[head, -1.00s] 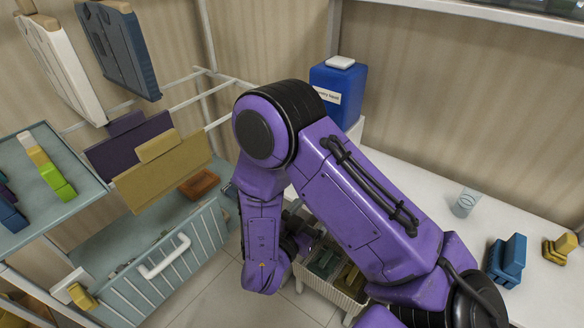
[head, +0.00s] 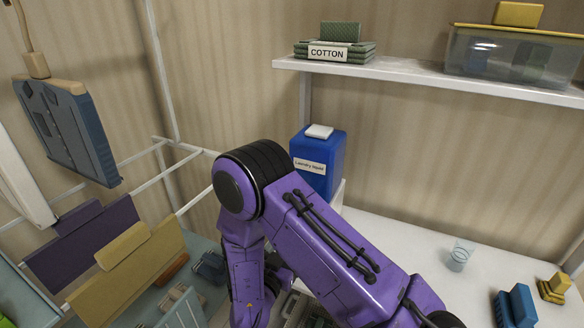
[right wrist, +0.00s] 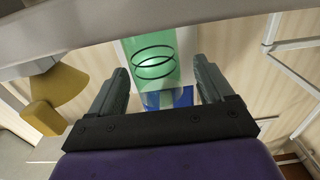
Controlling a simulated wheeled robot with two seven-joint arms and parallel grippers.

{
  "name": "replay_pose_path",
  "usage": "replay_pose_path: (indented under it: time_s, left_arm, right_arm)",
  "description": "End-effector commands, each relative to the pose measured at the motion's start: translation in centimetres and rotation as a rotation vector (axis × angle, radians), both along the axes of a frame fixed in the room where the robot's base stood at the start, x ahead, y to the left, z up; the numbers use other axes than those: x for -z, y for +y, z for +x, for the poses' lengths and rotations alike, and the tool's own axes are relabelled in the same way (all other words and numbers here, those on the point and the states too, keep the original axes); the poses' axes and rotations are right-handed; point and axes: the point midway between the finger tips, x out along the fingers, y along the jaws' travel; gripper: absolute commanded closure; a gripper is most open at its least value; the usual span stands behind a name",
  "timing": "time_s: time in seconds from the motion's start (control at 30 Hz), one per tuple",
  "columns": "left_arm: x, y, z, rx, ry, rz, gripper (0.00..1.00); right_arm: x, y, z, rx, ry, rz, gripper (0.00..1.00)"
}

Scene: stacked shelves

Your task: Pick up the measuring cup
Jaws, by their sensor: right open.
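A small clear cup with dark markings (head: 460,256), which looks like the measuring cup, stands upright on the white counter (head: 400,236) in the head view. My purple right arm reaches from the lower right; its gripper is hidden behind its own links there. In the right wrist view my right gripper (right wrist: 160,72) is open. A translucent green thing with black rings (right wrist: 153,55) shows between and beyond its fingers, with blue below it. I cannot tell whether this is the same cup or whether the fingers touch it. My left gripper is not in view.
A blue laundry liquid bottle (head: 322,178) with a white cap stands beyond my arm. Blue (head: 517,306) and yellow (head: 553,288) items sit at the counter's right. A shelf (head: 400,70) overhangs the counter. A rack with hanging boards (head: 70,130) is at left.

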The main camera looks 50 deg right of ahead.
Motion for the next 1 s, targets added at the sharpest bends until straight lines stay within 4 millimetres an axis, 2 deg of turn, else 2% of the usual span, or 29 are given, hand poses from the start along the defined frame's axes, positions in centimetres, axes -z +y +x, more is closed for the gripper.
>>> replay_pose_path:
  time_s: [0.03,0.13,0.4,0.57,0.6,0.63,0.67,0.87,1.0]
  left_arm:
    - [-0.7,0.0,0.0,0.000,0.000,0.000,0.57]
    - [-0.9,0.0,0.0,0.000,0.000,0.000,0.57]
    - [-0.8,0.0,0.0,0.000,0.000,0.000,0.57]
    - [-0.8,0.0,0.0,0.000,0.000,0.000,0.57]
    - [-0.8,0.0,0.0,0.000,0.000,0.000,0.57]
    - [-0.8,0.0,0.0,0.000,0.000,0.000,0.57]
    - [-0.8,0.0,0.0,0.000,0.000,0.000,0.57]
    - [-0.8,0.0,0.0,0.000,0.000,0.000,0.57]
    - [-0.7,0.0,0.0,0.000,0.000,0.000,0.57]
  right_arm:
    - [-0.4,-1.0,0.1,0.006,0.001,0.000,0.19]
    - [-0.2,-2.5,0.5,0.005,0.000,0.001,0.19]
    - [0.0,-3.1,0.6,0.005,0.001,0.000,0.19]
    - [0.0,-3.1,0.6,0.005,0.001,0.000,0.72]
    - [0.0,-3.1,0.6,0.005,0.001,0.000,0.75]
    - [0.0,-3.1,0.6,0.005,0.001,0.000,0.75]
    - [-0.1,-3.1,0.6,0.005,0.001,0.000,0.80]
    - [-0.1,-3.1,0.6,0.006,0.001,0.001,0.80]
    - [-0.9,-3.1,0.6,0.005,-0.001,0.000,0.80]
